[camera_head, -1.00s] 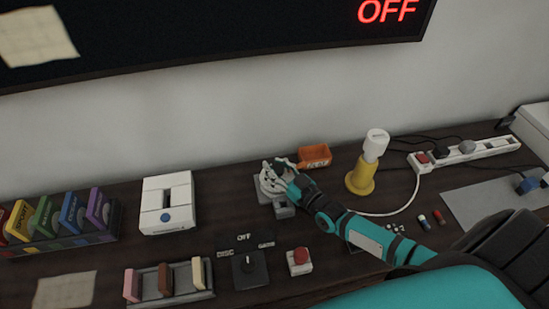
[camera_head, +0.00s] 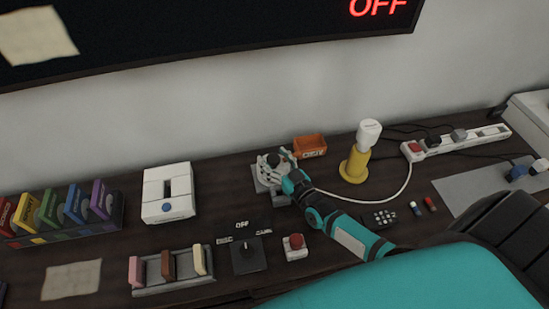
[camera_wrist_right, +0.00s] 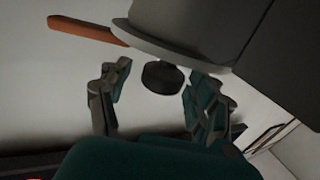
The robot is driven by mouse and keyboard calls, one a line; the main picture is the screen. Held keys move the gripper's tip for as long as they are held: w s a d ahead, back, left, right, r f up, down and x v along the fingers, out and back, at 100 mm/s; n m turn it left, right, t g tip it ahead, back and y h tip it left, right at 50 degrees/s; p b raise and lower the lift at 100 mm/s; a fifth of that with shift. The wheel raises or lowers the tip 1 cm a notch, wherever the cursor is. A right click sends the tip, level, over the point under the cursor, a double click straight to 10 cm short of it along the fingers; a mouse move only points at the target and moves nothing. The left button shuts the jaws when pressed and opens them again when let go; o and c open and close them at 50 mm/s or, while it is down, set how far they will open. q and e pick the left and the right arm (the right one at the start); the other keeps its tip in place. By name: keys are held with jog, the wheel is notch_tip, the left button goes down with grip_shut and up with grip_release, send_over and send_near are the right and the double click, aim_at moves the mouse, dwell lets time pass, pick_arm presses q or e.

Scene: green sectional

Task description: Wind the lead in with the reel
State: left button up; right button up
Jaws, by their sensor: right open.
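The reel (camera_head: 262,176) stands on the desk, with a grey base, a pale disc and a dark knob. The white lead (camera_head: 408,185) runs from near the reel in a loose curve past the yellow stand to the power strip (camera_head: 448,143). My right gripper (camera_head: 284,165) is at the reel and partly hides it. In the right wrist view, my right gripper (camera_wrist_right: 155,92) is open, with its fingers apart on either side of the dark knob (camera_wrist_right: 163,77) below the reel's pale disc (camera_wrist_right: 170,45). Contact with the knob cannot be told. My left gripper is not in view.
An orange bin (camera_head: 310,147) stands behind the reel. A yellow stand (camera_head: 353,167) with a white top is to its right. A red button (camera_head: 294,243), a black dial (camera_head: 247,258) and a remote (camera_head: 380,218) lie in front. A white console (camera_head: 168,192) is at left.

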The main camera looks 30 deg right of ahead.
jog(key=shift+w+a, duration=0.1)
jog(key=shift+w, duration=0.1)
jog(key=s, duration=0.4)
jog(key=s+d, duration=0.1)
jog(key=s, duration=0.7)
jog(key=shift+d, duration=0.25)
